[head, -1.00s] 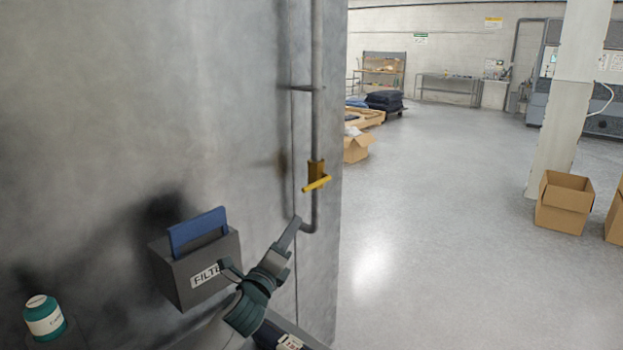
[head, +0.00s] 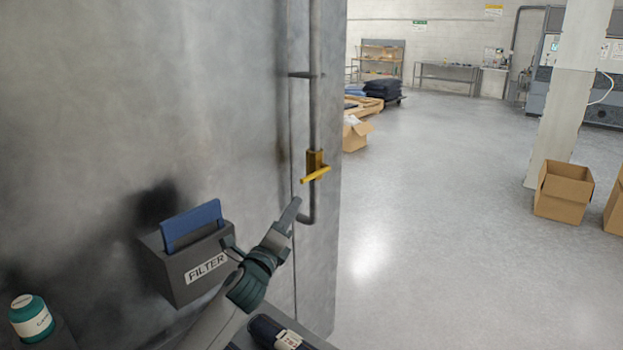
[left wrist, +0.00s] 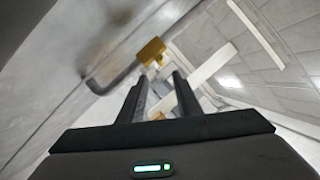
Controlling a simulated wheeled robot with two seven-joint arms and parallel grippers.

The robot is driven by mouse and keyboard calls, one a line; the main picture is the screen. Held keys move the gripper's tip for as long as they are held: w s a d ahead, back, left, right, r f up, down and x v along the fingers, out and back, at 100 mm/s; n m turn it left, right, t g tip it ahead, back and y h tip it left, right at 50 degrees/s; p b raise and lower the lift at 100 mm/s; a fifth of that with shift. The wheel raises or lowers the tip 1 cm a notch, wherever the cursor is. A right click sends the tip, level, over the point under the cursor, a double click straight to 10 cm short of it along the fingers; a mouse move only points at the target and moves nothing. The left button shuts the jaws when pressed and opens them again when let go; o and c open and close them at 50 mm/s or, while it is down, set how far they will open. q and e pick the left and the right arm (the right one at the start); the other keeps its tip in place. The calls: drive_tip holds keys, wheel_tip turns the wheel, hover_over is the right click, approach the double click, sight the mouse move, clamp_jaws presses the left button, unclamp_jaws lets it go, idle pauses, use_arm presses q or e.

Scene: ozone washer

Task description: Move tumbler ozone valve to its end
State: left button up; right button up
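The tumbler ozone valve (head: 315,164) is a yellow body with a yellow bar handle on a grey vertical pipe. The handle points out from the wall, sloping slightly in the head view. My left gripper (head: 294,206) is just below and left of the handle, apart from it. In the left wrist view the valve (left wrist: 151,51) shows beyond the fingertips, above and slightly left of the gap between them. The left gripper's two fingers (left wrist: 157,80) stand apart with nothing between them. My right gripper is in neither view.
The grey wall (head: 180,90) runs close on the left. A teal-and-white spool (head: 32,318) stands at lower left. Open floor (head: 430,240) lies right, with cardboard boxes (head: 565,195).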

sight(312, 176)
use_arm(q)
drive_tip(key=b+x, duration=0.7)
drive_tip(key=x, duration=0.7)
drive_tip(key=shift+w+d, duration=0.15)
drive_tip(key=shift+w, duration=0.1)
drive_tip(key=shift+w+d+r+b, duration=0.2)
drive_tip(key=shift+w+b, duration=0.2)
drive_tip(key=shift+w, duration=0.2)
drive_tip(key=shift+c, duration=0.3)
clamp_jaws()
